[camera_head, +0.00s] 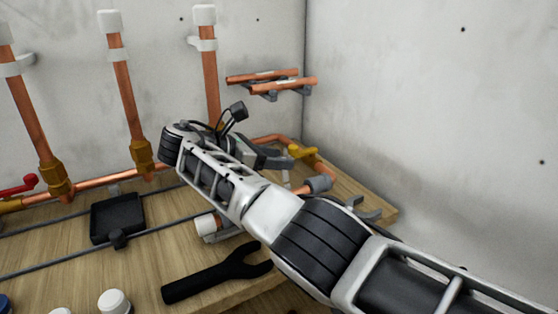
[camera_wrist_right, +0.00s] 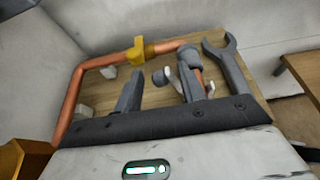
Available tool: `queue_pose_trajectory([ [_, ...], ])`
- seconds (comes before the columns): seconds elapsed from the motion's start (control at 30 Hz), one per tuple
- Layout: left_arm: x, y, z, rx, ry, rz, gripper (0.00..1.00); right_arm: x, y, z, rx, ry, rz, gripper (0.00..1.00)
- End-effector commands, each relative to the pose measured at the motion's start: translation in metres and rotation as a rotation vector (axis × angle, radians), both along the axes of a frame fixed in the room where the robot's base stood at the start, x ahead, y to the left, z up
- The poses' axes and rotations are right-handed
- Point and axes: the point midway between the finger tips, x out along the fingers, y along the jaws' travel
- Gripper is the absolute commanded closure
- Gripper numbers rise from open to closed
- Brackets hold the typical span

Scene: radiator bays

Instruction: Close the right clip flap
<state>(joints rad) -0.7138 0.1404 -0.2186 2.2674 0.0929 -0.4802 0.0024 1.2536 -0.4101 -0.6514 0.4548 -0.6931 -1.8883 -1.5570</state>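My right gripper (camera_head: 284,160) reaches over the right end of the wooden board, beside the bent copper pipe with a yellow valve (camera_head: 302,152). In the right wrist view the dark fingers of my right gripper (camera_wrist_right: 158,82) stand apart. A small pale clip-like part (camera_wrist_right: 161,75) shows between them, close to the right finger; whether they touch is unclear. I cannot tell for certain that it is the right clip's flap, or how far it is open. My left gripper is out of view.
A grey wrench (camera_wrist_right: 226,66) lies right of the fingers. A black forked tool (camera_head: 215,276) lies at the board's front, and a black tray (camera_head: 117,218) stands left. Upright copper pipes (camera_head: 125,90) line the back wall. Another wall rises at right.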

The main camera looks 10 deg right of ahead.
Motion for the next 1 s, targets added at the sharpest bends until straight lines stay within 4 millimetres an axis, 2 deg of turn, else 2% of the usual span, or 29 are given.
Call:
queue_pose_trajectory([
  [0.03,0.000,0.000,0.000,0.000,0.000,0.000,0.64,0.000,-0.001,0.000,0.001,0.001,-0.002,0.60],
  [0.07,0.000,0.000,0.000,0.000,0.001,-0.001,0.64,0.000,-0.001,-0.001,0.001,0.002,-0.003,0.66],
  [0.17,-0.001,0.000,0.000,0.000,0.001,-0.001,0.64,0.000,-0.001,-0.001,0.002,0.001,-0.001,0.94],
  [0.2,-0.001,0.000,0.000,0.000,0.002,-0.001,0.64,0.000,-0.001,-0.001,0.002,0.000,-0.001,0.98],
  [0.77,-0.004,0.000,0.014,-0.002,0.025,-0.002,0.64,-0.002,-0.002,0.005,0.020,-0.054,0.003,0.98],
  [1.0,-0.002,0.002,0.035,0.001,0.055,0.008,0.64,-0.007,-0.003,0.013,0.053,-0.143,0.004,0.98],
])
